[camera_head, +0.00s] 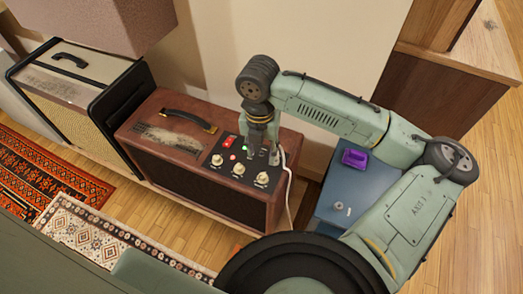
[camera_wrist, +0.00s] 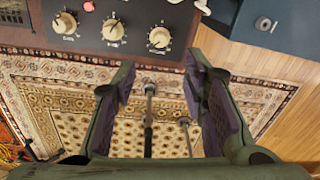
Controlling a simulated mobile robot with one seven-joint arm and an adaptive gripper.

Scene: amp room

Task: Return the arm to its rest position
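My arm (camera_head: 330,108) reaches from the lower right across to the brown amplifier (camera_head: 178,168), bent at its elbow. My gripper (camera_head: 262,145) points down over the right end of the amplifier's control panel (camera_head: 228,165). In the wrist view my gripper (camera_wrist: 158,72) is open, its two purple-padded fingers well apart. Several pale knobs (camera_wrist: 113,30) lie beyond the fingertips. Two thin dark rods (camera_wrist: 149,115) show between the fingers; I cannot tell what they belong to. Nothing is visibly held. Whether the fingers touch the panel is not clear.
A white cable (camera_head: 289,185) hangs at the amplifier's right end. A blue box (camera_head: 325,208) with a purple item (camera_head: 355,158) on top stands under my arm. A second amplifier (camera_head: 75,95) stands at left. Patterned rugs (camera_head: 95,232) cover part of the wooden floor.

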